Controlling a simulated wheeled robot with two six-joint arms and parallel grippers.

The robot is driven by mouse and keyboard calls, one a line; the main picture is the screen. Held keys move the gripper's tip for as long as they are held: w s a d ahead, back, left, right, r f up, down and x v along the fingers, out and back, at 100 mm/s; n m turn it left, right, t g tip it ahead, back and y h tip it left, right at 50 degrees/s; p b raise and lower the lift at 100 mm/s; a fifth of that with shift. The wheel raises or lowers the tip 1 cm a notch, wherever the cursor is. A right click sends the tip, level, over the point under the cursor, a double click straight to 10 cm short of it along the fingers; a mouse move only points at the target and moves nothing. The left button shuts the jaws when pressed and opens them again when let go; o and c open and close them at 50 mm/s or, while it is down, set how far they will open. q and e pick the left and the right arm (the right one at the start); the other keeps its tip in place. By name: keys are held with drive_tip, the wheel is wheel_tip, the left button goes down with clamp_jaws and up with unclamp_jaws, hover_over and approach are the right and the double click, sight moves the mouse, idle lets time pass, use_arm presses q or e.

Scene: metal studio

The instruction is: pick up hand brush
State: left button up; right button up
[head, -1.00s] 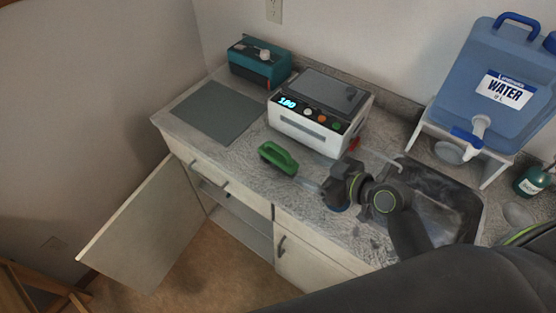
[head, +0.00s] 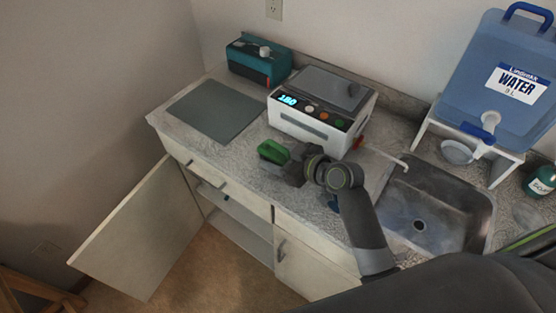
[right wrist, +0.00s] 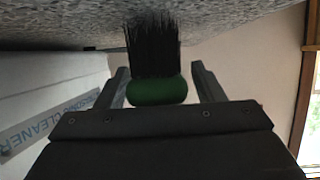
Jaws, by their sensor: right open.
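The hand brush (head: 273,152) has a green body and lies on the counter in front of the white machine. In the right wrist view its rounded green end (right wrist: 157,91) and black bristles (right wrist: 152,50) show between the two fingers. My right gripper (head: 286,162) is at the near right end of the brush, low over the counter. Its fingers (right wrist: 163,86) are open, one on each side of the brush, with visible gaps. The gripper hides part of the brush in the head view. My left gripper is not in view.
The white machine (head: 316,131) stands close behind the brush. A teal device (head: 254,62) and a grey mat (head: 214,110) are to the left. A sink (head: 424,229) and a blue water container (head: 501,75) on a stand are to the right. A cabinet door (head: 140,229) hangs open below.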

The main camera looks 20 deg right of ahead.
drive_tip(key=c, duration=1.1)
